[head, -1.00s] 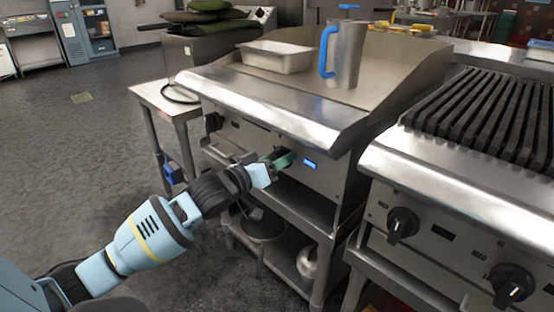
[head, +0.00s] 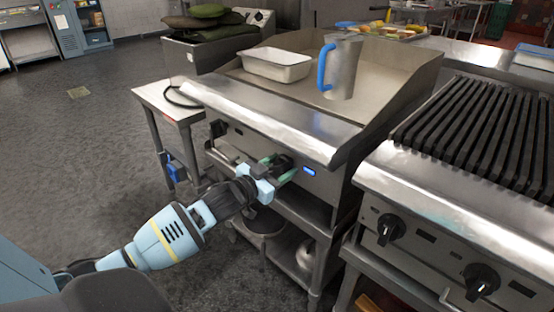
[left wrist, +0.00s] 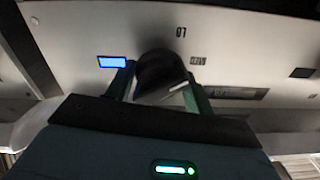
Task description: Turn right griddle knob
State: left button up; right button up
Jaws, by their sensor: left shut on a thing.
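The griddle (head: 278,112) stands in the middle of the head view, with its front panel facing me. The right griddle knob (head: 284,163) is black and sits on that panel, left of a lit blue display (head: 309,171). My left gripper (head: 276,168) is at this knob, one finger on each side. In the left wrist view the knob (left wrist: 160,73) sits between the green fingers of the gripper (left wrist: 161,88), which are shut on it. A light mark shows on the knob's edge. The left griddle knob (head: 218,128) is further left. My right gripper is not in view.
A metal tray (head: 277,66) and a pitcher with a blue handle (head: 341,68) stand on the griddle. A char grill (head: 470,170) with black knobs is at the right. A small side table (head: 168,104) stands left. Open floor lies further left.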

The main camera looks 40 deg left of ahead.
pick_arm(q)
jog(key=shift+d+r+m+p, duration=0.1)
jog(key=shift+m+p, duration=0.6)
jog(key=shift+m, duration=0.5)
jog(key=shift+m+p, duration=0.5)
jog(key=shift+m, duration=0.8)
jog(key=o, duration=0.7)
jog(key=shift+d, duration=0.1)
